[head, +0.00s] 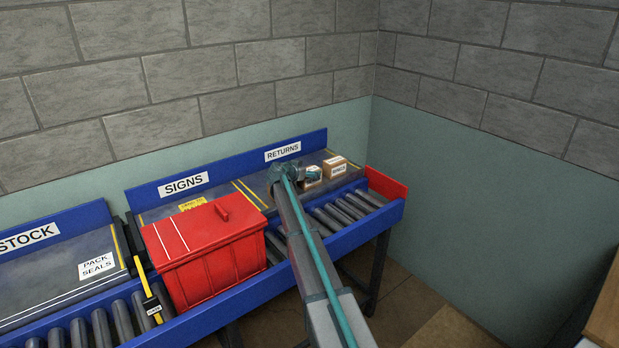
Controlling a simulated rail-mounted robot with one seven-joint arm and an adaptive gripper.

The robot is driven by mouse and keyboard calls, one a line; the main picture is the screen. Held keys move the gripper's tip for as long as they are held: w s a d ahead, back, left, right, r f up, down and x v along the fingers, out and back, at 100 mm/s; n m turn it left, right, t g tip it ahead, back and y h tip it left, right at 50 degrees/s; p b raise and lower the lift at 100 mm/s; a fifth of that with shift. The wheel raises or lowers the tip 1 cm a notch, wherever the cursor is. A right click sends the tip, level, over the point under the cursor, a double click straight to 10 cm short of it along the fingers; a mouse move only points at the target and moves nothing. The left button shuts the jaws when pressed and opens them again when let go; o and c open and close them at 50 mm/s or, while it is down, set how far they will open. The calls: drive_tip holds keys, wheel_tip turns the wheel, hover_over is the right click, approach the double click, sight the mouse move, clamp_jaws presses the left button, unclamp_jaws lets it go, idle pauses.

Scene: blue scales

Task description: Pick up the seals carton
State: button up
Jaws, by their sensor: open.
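Two small brown cartons stand in the RETURNS section at the right end of the bench. The right carton (336,166) has a white label too small to read surely. The left carton (312,175) is partly hidden beside my gripper, and its label is unclear. I cannot tell which is the seals carton. My gripper (287,170), at the far end of my arm, is just left of the left carton. It is open and looks empty. Its fingertips are small and hard to make out, and I cannot tell if it touches the carton.
A red lidded box (205,258) stands on the rollers in front of the SIGNS section. A PACK SEALS card (97,265) lies in the STOCK section. A yellow-and-black tool (148,292) lies left of the red box. A red end stop (386,186) closes the right end.

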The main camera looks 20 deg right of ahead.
drive_tip(key=shift+w+d+f, duration=0.1)
drive_tip(key=shift+d, duration=0.05)
drive_tip(key=c, duration=1.7)
